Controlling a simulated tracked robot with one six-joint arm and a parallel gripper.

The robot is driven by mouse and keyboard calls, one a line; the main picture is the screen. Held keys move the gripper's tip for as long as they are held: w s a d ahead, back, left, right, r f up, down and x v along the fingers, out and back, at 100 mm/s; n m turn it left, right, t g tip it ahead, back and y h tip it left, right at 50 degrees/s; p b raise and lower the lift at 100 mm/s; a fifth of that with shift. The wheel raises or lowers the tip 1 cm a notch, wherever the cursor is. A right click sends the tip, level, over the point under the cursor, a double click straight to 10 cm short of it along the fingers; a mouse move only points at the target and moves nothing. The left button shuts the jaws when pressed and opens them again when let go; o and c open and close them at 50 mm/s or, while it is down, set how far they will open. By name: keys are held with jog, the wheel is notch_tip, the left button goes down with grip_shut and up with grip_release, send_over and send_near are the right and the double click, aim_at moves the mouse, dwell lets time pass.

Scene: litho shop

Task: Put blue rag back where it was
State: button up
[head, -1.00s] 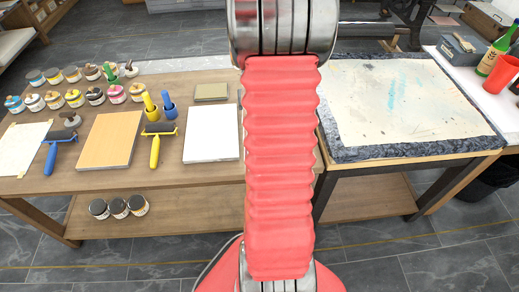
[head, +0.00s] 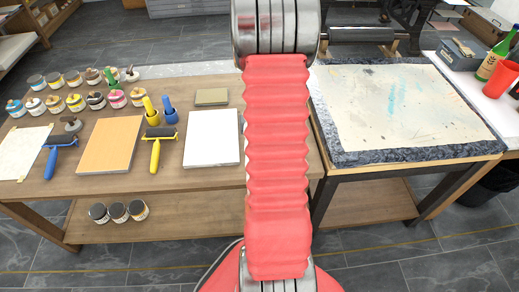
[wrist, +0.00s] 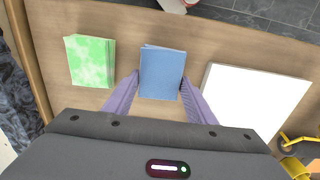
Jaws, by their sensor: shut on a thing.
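The blue rag (wrist: 162,73) is a folded, flat blue rectangle in the wrist view. My gripper (wrist: 160,86) is shut on it, with one purple finger along its left edge and one along its right edge. The rag is at or close above the wooden table top (wrist: 125,25); I cannot tell whether it touches. In the head view my red arm hides the gripper and the rag.
A green folded stack (wrist: 90,61) lies left of the rag, with bare wood between. A white panel (wrist: 257,103) lies to the right, also in the head view (head: 212,138). A yellow-handled roller (head: 156,150), jars and a press bed (head: 400,105) stand around.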

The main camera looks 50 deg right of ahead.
jog(key=shift+f, duration=0.5)
jog(key=o, duration=1.1)
jog(key=shift+r, duration=0.1)
notch_tip(320, 180, up, 12)
dwell(0.6)
